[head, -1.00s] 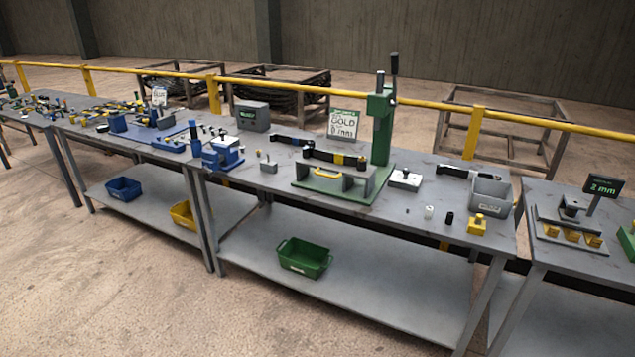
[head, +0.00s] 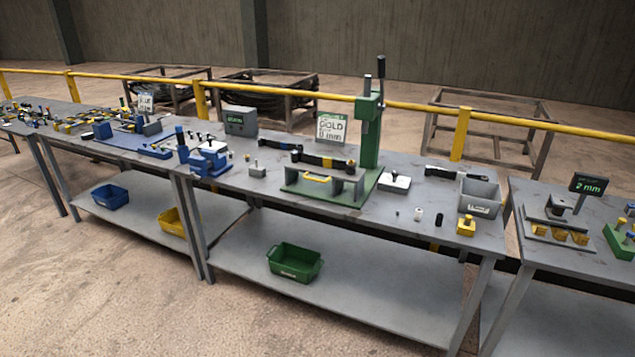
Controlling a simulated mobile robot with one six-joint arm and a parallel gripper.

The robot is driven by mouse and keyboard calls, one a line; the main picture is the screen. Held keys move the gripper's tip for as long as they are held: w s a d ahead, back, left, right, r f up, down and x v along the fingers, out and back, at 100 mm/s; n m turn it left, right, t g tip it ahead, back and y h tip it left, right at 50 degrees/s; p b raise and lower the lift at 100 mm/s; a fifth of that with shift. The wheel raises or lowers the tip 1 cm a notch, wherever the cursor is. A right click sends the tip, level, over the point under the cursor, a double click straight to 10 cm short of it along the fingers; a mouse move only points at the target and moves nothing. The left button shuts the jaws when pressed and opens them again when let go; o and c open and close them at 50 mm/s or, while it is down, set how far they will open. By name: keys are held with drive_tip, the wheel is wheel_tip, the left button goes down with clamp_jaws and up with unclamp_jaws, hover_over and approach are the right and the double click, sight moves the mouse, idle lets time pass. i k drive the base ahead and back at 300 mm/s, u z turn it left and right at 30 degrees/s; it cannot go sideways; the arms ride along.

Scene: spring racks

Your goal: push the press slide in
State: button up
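A green press (head: 370,135) with a tall column and a dark upright lever stands on the middle table in the head view. At its foot, on the green base, sits a grey slide with a yellow handle (head: 317,178) facing the front. How far the slide sits in or out cannot be told at this size. My gripper is not in view.
The grey table (head: 400,235) also bears a blue vise (head: 208,158), a grey bin (head: 480,197), a yellow block (head: 466,226) and a sign (head: 331,128). A green bin (head: 295,262) is on the lower shelf. Open floor lies in front.

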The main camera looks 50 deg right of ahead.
sight(292, 169)
drive_tip(key=i, duration=0.9)
